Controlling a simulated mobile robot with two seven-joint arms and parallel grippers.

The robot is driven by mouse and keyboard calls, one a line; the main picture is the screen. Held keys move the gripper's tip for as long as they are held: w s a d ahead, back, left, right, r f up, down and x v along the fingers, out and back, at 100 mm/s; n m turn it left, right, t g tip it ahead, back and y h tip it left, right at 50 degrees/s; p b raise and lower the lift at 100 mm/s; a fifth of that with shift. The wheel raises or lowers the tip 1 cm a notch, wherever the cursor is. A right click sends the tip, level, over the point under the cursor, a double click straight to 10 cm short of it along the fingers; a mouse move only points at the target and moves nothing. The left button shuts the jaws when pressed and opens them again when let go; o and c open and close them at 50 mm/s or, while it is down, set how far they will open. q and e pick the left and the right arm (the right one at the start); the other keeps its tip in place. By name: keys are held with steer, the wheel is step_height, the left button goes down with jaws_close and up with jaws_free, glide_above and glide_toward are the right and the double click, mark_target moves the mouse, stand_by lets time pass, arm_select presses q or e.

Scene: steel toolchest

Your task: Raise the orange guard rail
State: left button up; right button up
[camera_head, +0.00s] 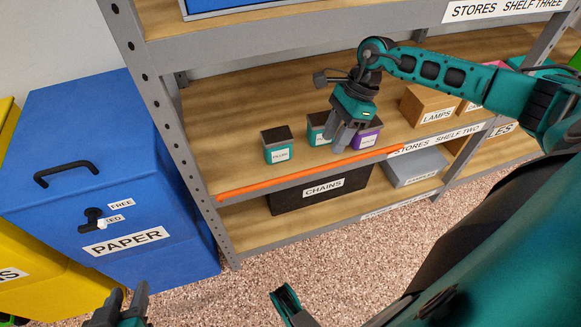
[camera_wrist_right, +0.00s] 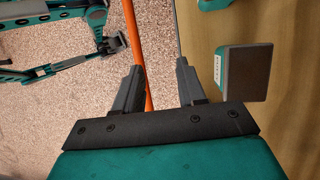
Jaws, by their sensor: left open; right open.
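The orange guard rail (camera_head: 300,175) runs low along the front edge of shelf two, from the left upright to the middle. My right gripper (camera_head: 346,146) hangs fingers down over the front of this shelf, near the rail's right half. In the right wrist view the rail (camera_wrist_right: 138,45) runs past the left finger of the open right gripper (camera_wrist_right: 160,75) and is partly hidden behind it. Nothing is held between the fingers. My left gripper (camera_head: 128,297) is open and empty at the bottom left, over the floor and far from the rail.
Small boxes stand behind the rail: a teal one (camera_head: 277,146), another teal one (camera_head: 318,128) and a purple one (camera_head: 368,134). A lamps box (camera_head: 430,104) is further right. A chains bin (camera_head: 318,190) sits below. A blue paper bin (camera_head: 100,180) stands left of the shelving.

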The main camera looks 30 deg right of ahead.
glide_toward(287, 176)
steer(key=x, duration=0.4)
steer(key=shift+f, duration=0.3)
steer(key=shift+b+x, duration=0.35)
steer(key=shift+x, duration=0.8)
steer(key=shift+a+f, duration=0.25)
steer(key=shift+f, duration=0.1)
jaws_close()
steer(key=shift+w, duration=0.1)
